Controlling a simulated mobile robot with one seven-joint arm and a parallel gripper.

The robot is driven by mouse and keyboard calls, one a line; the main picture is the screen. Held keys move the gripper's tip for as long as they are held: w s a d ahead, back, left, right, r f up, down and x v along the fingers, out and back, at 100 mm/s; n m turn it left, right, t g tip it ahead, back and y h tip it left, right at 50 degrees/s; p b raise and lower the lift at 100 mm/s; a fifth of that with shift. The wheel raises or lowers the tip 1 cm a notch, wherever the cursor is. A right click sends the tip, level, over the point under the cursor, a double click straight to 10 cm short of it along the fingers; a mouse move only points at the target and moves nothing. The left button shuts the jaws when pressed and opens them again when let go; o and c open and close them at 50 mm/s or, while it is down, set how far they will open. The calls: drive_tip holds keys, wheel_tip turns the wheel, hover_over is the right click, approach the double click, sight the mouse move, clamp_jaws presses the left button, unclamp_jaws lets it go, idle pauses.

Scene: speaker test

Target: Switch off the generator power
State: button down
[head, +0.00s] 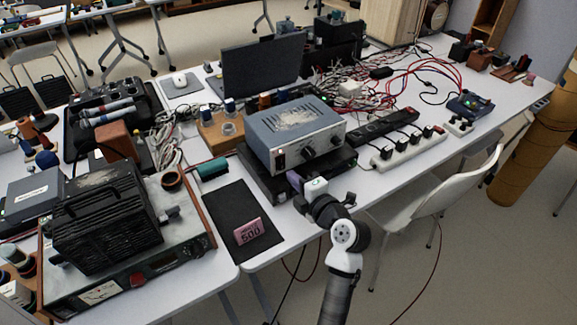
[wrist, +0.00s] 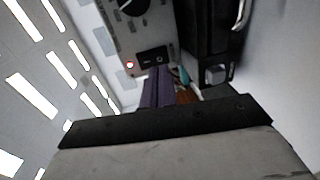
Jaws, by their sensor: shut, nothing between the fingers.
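The blue-grey generator box (head: 292,128) sits on a black unit in the middle of the table in the head view. Its front panel (wrist: 150,28) shows in the wrist view, with a black knob (wrist: 134,5), a lit red lamp (wrist: 130,64) and a black rocker switch (wrist: 153,55). My gripper (head: 292,177) is at the lower left of that panel. In the wrist view its purple fingers (wrist: 158,75) are shut and empty, their tips just below the switch. I cannot tell whether they touch it.
The black unit (head: 262,180) lies under the generator. A black mat (head: 225,205) with a pink "500" card (head: 248,231) lies to the left. White (head: 405,150) and black (head: 385,128) power strips lie to the right. A white chair (head: 430,195) stands at the table's front edge.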

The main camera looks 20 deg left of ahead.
sight(282, 167)
drive_tip(key=shift+p+x, duration=0.55)
drive_tip(key=shift+x, duration=1.15)
drive_tip(key=shift+f+b, duration=0.1)
drive_tip(key=shift+b, duration=0.2)
